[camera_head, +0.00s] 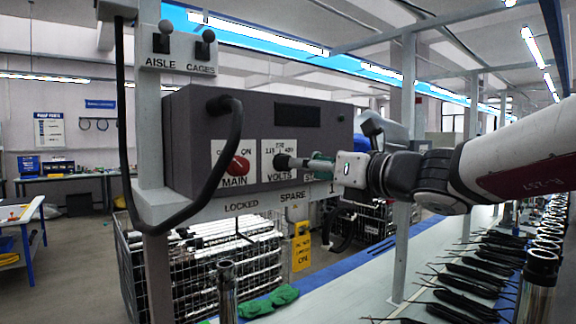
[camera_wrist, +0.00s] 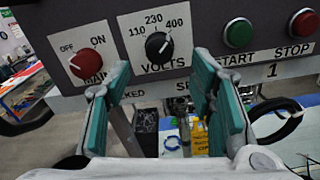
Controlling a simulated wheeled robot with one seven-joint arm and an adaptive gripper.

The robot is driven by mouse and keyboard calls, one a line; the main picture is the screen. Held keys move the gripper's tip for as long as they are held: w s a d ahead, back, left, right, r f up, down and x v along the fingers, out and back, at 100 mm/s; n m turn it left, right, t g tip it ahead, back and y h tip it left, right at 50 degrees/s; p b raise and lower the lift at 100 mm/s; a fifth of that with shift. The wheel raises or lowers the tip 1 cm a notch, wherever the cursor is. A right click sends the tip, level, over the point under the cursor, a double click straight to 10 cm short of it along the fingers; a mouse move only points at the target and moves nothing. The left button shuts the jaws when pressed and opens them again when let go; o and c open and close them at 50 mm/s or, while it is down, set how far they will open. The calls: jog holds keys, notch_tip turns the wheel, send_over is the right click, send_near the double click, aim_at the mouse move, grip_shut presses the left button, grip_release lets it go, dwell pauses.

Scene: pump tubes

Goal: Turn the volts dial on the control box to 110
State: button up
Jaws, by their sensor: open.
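The dark grey control box (camera_head: 250,135) hangs on a post in the head view. Its black volts dial (camera_wrist: 159,46) sits on a white plate marked 110, 230 and 400 in the wrist view. A pale pointer mark on the dial seems to lean up and right, toward 400. In the head view the dial (camera_head: 281,161) shows just left of my fingertips. My gripper (camera_wrist: 162,64) is open, its teal fingers apart, one toward each side below the dial; contact cannot be seen. In the head view my gripper (camera_head: 308,162) reaches in from the right.
The red main switch (camera_wrist: 83,63) is left of the dial. The green start button (camera_wrist: 238,33) and red stop button (camera_wrist: 304,22) are to the right. A black cable (camera_head: 228,150) loops before the box's left side. A wire cage (camera_head: 205,265) stands below.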

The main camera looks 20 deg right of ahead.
aim_at(284, 163)
jog(key=x, duration=0.7)
jog(key=shift+c, duration=0.3)
jog(key=c, duration=1.1)
